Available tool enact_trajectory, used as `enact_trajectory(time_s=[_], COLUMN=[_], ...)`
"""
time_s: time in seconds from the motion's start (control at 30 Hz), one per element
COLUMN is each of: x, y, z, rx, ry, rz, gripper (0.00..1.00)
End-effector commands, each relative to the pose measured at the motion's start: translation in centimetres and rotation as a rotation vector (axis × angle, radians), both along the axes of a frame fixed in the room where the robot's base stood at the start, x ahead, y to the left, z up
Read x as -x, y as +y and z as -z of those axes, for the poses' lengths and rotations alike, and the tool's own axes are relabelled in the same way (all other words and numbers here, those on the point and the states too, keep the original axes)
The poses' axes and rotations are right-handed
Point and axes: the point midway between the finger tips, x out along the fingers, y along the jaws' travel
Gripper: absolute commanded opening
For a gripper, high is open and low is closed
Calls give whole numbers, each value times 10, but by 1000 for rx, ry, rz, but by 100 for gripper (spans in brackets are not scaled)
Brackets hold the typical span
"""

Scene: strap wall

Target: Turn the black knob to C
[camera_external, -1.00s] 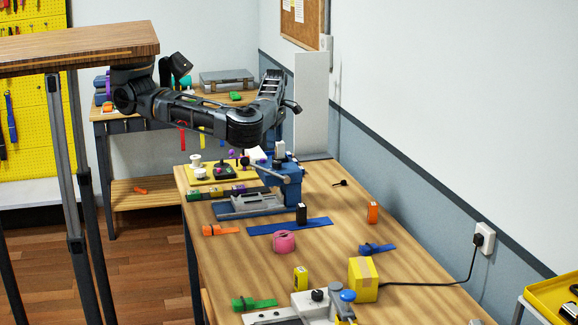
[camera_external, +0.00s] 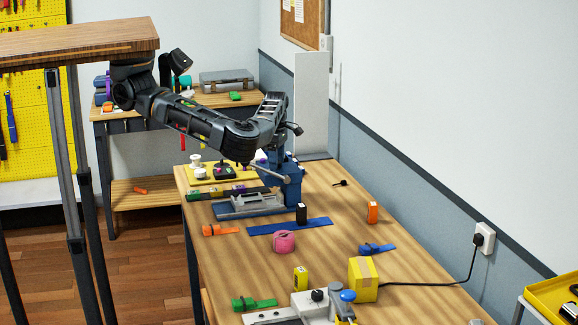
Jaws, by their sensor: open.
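The small black knob (camera_external: 318,295) stands on top of a pale grey unit (camera_external: 300,303) at the front of the bench. Its letter marks are too small to read. My gripper (camera_external: 273,108) is at the end of my arm, above the back part of the bench, near the blue press. It is far behind the knob and touches nothing that I can see. Its fingers are hard to make out against the dark arm, but it is open and no object shows in it.
A blue press (camera_external: 283,185) with a lever stands below my arm. A yellow board (camera_external: 210,174) with a black joystick box lies behind it. Pink tape (camera_external: 284,241), a yellow box (camera_external: 362,279) and a yellow tape measure (camera_external: 300,278) stand between press and knob unit. A blue knob (camera_external: 347,296) sits beside the black one.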

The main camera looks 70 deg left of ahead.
Motion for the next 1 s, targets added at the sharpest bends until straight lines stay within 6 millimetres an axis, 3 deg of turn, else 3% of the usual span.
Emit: enact_trajectory(time_s=[0.07, 0.63, 1.0], x=[0, 0, 0], y=[0, 0, 0], z=[0, 0, 3], rx=[0, 0, 2], ry=[0, 0, -1], rz=[0, 0, -69], gripper=[59, 5, 5])
